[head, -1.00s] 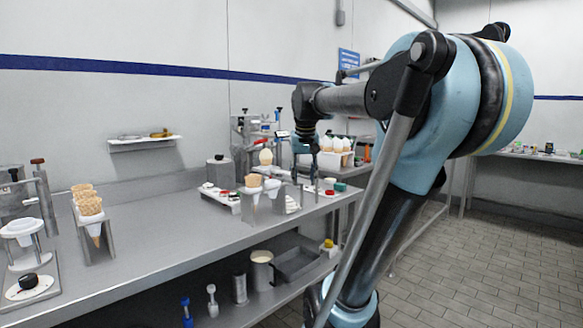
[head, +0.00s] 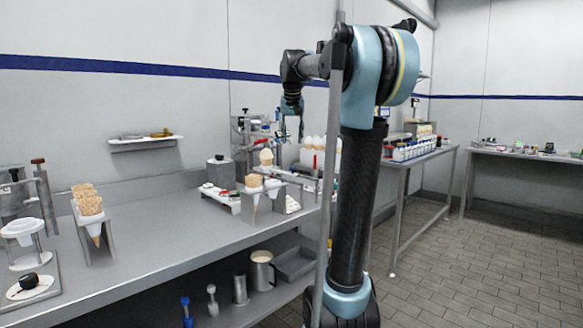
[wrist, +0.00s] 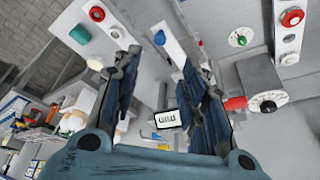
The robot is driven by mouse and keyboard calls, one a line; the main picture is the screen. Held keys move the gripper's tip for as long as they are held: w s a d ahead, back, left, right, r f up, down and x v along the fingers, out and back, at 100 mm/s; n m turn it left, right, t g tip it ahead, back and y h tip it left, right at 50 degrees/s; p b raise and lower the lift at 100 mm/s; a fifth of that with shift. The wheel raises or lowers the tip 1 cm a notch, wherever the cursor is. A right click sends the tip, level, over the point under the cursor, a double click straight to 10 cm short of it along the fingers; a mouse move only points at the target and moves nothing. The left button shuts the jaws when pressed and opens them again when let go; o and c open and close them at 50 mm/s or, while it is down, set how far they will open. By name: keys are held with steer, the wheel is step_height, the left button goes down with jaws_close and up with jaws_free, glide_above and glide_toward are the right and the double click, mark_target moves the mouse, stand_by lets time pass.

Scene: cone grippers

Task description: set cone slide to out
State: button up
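My gripper (head: 291,118) is held above the far right part of the steel bench in the head view. In the wrist view my gripper (wrist: 158,60) has its two dark blue fingers apart, with nothing between them. No marking tells which is the cone slide. A cone holder (head: 258,200) with cones stands on the bench.
A nearer cone holder (head: 97,240) stands at left. A white tray of white-topped items (head: 312,157) is behind my gripper. A black dial (wrist: 268,103), a red cylinder (wrist: 235,103) and a small display (wrist: 166,118) show in the wrist view.

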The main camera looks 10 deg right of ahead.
steer(key=x, duration=1.3)
steer(key=shift+f, duration=0.3)
jaws_close()
